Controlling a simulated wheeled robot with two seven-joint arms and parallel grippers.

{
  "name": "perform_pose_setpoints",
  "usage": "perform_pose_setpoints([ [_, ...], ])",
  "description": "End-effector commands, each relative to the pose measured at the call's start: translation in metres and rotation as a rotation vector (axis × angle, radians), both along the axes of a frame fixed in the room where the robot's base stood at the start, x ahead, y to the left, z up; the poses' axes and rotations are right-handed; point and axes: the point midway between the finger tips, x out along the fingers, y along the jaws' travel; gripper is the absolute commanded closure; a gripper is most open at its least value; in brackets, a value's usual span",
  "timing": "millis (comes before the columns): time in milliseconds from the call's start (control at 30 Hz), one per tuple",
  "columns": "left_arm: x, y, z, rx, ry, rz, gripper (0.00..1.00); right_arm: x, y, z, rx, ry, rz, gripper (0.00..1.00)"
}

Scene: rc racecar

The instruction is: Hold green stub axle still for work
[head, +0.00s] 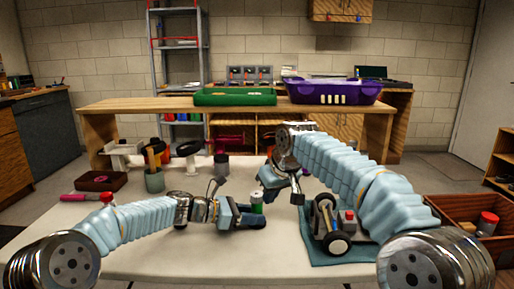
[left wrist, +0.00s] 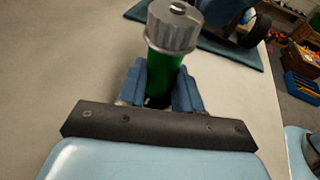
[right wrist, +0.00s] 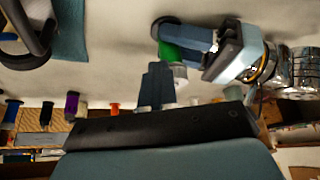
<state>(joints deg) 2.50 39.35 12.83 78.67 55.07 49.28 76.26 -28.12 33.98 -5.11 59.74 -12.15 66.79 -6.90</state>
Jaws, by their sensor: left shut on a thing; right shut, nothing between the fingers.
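The green stub axle (head: 257,207) stands upright over the white table, with a grey knurled cap on its top. It fills the middle of the left wrist view (left wrist: 164,75). My left gripper (head: 250,215) is shut on its green body, with one blue finger on each side. My right gripper (head: 296,197) is shut and empty, just to the right of the axle in the head view. In the right wrist view its closed fingers (right wrist: 156,70) are close beside the axle's cap (right wrist: 180,73); I cannot tell whether they touch. The axle's lower end is partly hidden.
The racecar (head: 328,222) sits on a teal mat (head: 345,256) right of the axle, beneath my right arm. A tool cup (head: 154,181), dark red box (head: 100,180) and several small parts stand at the table's left and back. The front middle is clear.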

Motion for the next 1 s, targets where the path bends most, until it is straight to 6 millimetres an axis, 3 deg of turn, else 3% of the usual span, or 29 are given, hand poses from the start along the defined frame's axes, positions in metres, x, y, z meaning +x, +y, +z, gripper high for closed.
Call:
perform_pose_setpoints([
  [1000, -0.002, -0.003, 0.0, -0.001, 0.0, -0.007, 0.93, -0.013, 0.024, 0.0, 0.002, -0.002, 0.003, 1.0],
])
